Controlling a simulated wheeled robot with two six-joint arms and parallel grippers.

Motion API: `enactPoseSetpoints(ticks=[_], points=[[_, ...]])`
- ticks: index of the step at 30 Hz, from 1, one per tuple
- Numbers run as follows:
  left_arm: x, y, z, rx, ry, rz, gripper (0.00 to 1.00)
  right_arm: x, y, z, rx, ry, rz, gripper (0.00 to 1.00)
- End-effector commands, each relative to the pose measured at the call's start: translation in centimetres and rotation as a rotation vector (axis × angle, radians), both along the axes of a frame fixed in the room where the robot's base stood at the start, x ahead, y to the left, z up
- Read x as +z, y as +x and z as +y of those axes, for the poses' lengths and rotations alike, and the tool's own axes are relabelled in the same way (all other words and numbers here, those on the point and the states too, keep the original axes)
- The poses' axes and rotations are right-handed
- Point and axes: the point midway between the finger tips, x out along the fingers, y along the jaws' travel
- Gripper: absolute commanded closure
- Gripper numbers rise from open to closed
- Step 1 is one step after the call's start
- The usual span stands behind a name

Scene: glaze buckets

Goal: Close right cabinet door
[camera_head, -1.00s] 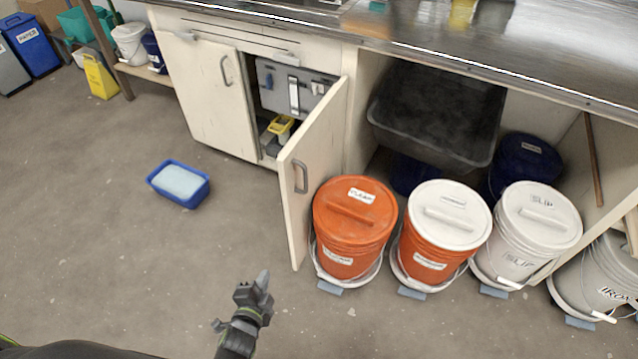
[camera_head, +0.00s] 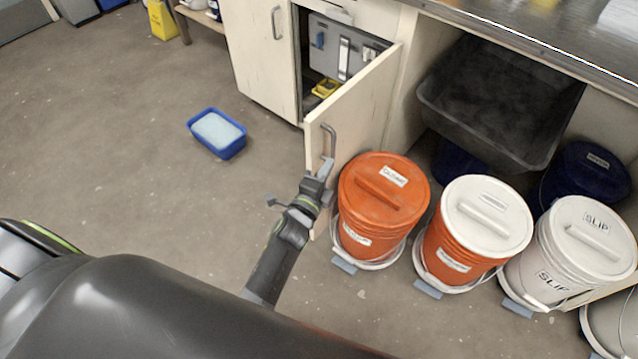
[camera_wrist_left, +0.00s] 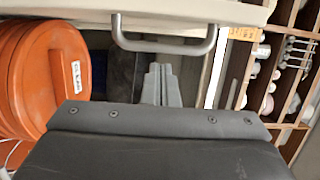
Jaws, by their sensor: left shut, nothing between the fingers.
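The right cabinet door (camera_head: 365,110) is cream and stands open, swung out from the cabinet. Its grey bar handle (camera_head: 327,139) is on the outer face, near the free edge. My left gripper (camera_head: 325,170) is shut and empty, just below the handle in the head view. In the left wrist view, the shut fingertips (camera_wrist_left: 160,75) lie below the handle bar (camera_wrist_left: 165,45) in the picture; I cannot tell whether they touch it or the door. The lower part of the door is partly hidden by my gripper. My right gripper is not in view.
An orange-lidded bucket (camera_head: 384,198) stands close to the door's right side. An orange bucket with a white lid (camera_head: 486,215) and a white bucket (camera_head: 594,238) follow. A blue tub (camera_head: 217,133) sits on open floor to the left. The left door (camera_head: 258,60) is shut.

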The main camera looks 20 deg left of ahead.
Motion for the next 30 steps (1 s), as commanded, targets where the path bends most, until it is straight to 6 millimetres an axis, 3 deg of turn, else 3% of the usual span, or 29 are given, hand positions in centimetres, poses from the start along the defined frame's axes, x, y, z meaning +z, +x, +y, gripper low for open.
enactPoseSetpoints(ticks=[3,12,30], points=[[0.0,1.3,0.5,-0.001,0.005,-0.001,1.00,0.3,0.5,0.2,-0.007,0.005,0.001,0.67],[0.0,2.1,3.5,0.000,0.001,0.000,1.00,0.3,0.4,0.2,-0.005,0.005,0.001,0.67],[0.1,2.3,4.2,-0.008,0.002,0.000,1.00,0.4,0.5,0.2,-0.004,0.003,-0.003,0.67]])
